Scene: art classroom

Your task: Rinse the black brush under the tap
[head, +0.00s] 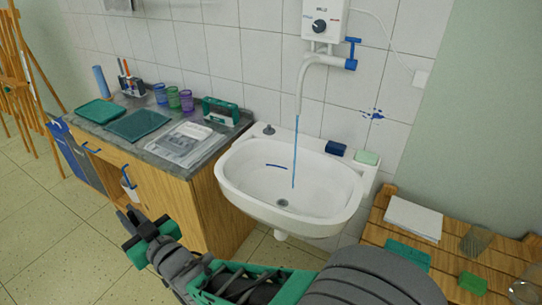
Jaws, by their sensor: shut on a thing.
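The white sink (237,190) is on the tiled wall, right of the counter. Above it the grey curved tap (302,85) lets down a thin blue stream of water (295,150) into the basin. My gripper (137,222) is low at the left, in front of the wooden cabinet and well apart from the stream. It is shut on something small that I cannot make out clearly. I cannot pick out the black brush for sure. A pale thing with a dark top (129,184) shows just beyond my gripper; I cannot tell whether it touches.
A cup of brushes (131,87), coloured cups (173,98) and trays (137,124) crowd the counter (178,171). A slatted wooden table (377,232) stands at the right. The basin holds a blue streak.

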